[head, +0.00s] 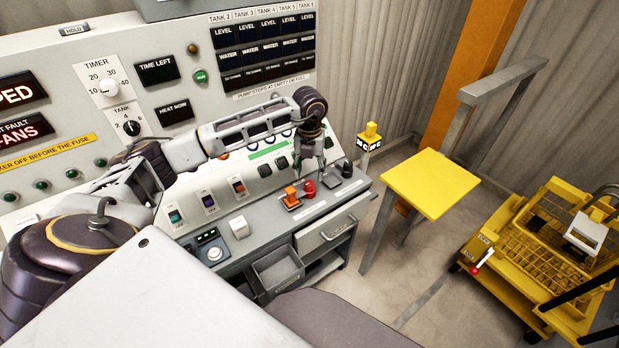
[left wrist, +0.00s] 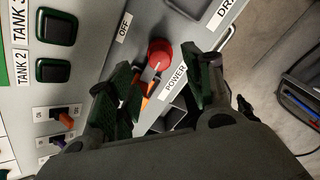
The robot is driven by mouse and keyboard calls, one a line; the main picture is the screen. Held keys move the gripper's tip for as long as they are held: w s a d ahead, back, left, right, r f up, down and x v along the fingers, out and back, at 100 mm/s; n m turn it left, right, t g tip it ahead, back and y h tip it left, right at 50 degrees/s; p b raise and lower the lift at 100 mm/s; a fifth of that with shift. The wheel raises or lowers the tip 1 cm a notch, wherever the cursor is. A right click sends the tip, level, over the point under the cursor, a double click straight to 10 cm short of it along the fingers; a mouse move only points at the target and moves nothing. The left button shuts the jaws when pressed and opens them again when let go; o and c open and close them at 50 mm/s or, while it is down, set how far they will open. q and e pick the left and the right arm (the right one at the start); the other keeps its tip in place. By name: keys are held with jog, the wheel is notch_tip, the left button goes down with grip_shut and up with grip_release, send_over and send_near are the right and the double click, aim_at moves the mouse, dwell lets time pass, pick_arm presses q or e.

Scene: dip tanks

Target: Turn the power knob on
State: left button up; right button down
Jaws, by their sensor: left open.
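The red power knob (head: 309,188) stands on the grey ledge of the control console. In the left wrist view the knob (left wrist: 160,54) shows a pale pointer line on its face, with the "OFF" label to its upper left and the "POWER" label to its lower right. My left gripper (head: 311,168) points down just above the knob. Its two fingers (left wrist: 158,68) are open and spread to either side of the knob in the wrist view, with nothing held. I cannot tell whether they touch it. My right gripper is not in view.
An orange-handled switch (head: 291,196) sits left of the knob, and a black knob (head: 347,169) to its right. A drawer (head: 325,232) lies below the ledge. A yellow-topped stand (head: 432,182) and a yellow cart (head: 548,240) stand to the right, with bare floor between.

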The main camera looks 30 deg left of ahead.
aim_at(309, 183)
pick_arm(q)
jog(key=shift+r, duration=2.9)
jog(key=shift+r, duration=0.15)
